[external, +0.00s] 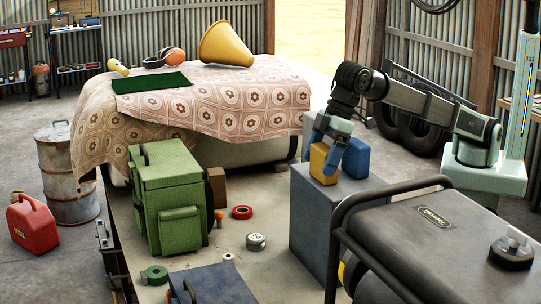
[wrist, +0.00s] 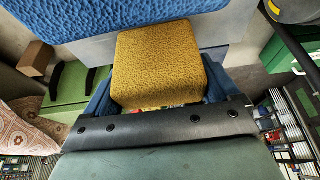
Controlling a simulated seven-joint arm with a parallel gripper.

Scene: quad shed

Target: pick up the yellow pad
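The yellow pad (external: 322,162) is a small block at the front left of the grey box top, and it fills the upper middle of the wrist view (wrist: 160,62). My gripper (external: 331,150) reaches down over it, with blue fingers on either side. In the wrist view my gripper (wrist: 158,85) has the pad between its fingers, close along both side faces. I cannot tell whether both fingers press on it. The pad appears to be at the box top; whether it touches is unclear.
A blue pad (external: 356,158) stands close beside the yellow one, and its blue surface crosses the top of the wrist view (wrist: 120,14). The grey box (external: 325,225) is beneath them. A green bag (external: 172,195) is left; a dark metal case (external: 430,235) with a rail is front right.

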